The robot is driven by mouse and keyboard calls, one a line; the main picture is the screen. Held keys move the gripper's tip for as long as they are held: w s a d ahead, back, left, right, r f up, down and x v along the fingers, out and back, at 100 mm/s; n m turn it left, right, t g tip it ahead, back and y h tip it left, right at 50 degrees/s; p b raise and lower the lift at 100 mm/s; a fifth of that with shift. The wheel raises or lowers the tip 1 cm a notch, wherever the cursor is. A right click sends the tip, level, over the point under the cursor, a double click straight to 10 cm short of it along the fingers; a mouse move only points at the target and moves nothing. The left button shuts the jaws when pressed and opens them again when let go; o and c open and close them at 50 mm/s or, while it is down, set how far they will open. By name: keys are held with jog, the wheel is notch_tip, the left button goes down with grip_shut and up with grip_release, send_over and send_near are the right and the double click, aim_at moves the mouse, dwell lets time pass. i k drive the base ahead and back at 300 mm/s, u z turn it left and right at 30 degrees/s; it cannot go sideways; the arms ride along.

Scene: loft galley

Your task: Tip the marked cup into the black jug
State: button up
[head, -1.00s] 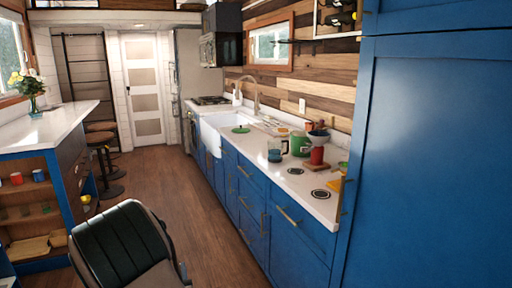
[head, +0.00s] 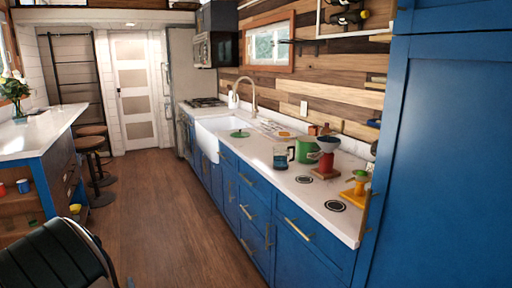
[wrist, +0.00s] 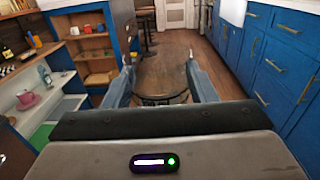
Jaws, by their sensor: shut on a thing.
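My gripper (wrist: 163,82) shows in the wrist view, its two fingers closed on the sides of a see-through thing with a dark rim (wrist: 163,100). It looks like a cup, but no mark or contents can be made out. My gripper is away from the counter, over the wooden floor, and I cannot pick it out in the head view. On the white counter stands a clear jug with dark edges and blue in its lower part (head: 281,157). I cannot tell whether it is the black jug; no plainly black jug shows.
Near the jug are a green mug (head: 305,151) and a red grinder-like item with a dark bowl (head: 326,160). A yellow stand (head: 352,194) and round dark mats (head: 335,206) lie nearer. A tall blue cabinet (head: 445,150) stands right; stools (head: 91,143) stand left. The aisle floor is open.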

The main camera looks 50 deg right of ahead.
aim_at(281, 153)
jog(key=u, duration=0.05)
jog(key=i, duration=1.15)
jog(key=z, duration=0.35)
jog(key=i, duration=0.95)
jog(key=z, duration=1.2)
jog(key=i, duration=0.55)
jog(key=z, duration=0.6)
